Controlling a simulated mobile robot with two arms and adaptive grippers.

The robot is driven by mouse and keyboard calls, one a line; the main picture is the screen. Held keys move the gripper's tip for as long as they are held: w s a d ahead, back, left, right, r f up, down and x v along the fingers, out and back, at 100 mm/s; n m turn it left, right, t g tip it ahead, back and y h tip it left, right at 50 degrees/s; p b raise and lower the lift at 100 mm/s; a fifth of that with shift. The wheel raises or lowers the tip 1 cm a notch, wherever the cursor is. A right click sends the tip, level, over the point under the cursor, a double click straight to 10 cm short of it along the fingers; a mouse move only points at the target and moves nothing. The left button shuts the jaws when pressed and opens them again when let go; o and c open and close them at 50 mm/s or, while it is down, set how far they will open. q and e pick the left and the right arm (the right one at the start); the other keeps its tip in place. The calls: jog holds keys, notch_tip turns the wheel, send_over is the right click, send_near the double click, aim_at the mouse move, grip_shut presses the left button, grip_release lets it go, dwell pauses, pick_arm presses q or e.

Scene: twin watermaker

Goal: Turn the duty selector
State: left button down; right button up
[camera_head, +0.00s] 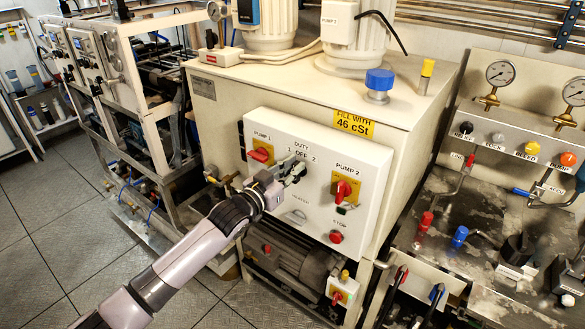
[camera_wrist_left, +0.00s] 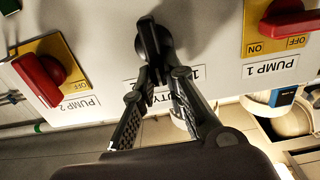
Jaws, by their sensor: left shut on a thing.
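The duty selector (camera_wrist_left: 153,38) is a black knob on the white control panel (camera_head: 350,221), below the DUTY 1 OFF 2 label. In the wrist view, its handle lies between the fingertips of my left gripper (camera_wrist_left: 160,80). In the head view, my left gripper (camera_head: 291,171) reaches the panel from the left and covers most of the knob. It is shut on the selector. The exact position the knob points to is hard to tell. My right gripper is not in view.
The red PUMP 1 switch (camera_head: 261,154) is left of the selector and the red PUMP 2 switch (camera_head: 342,190) right. The HEATER knob (camera_head: 296,216) and red STOP button (camera_head: 336,237) sit lower. A gauge panel (camera_head: 511,124) stands at the right.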

pick_arm(q)
jog(key=shift+s+d+f+m+b, duration=0.15)
jog(key=shift+s+d+m+b, duration=0.1)
jog(key=shift+m, duration=1.25)
jog(key=shift+s+d+f+m+b, duration=0.1)
jog(key=shift+d+m+b, duration=0.15)
jog(key=shift+m, duration=1.25)
jog(key=shift+s+d+f+m+b, duration=0.15)
jog(key=shift+s+d+m+b, duration=0.1)
jog(key=shift+m, duration=1.25)
jog(key=c, duration=1.6)
grip_release()
jog(key=shift+c, duration=0.2)
jog(key=v, duration=1.2)
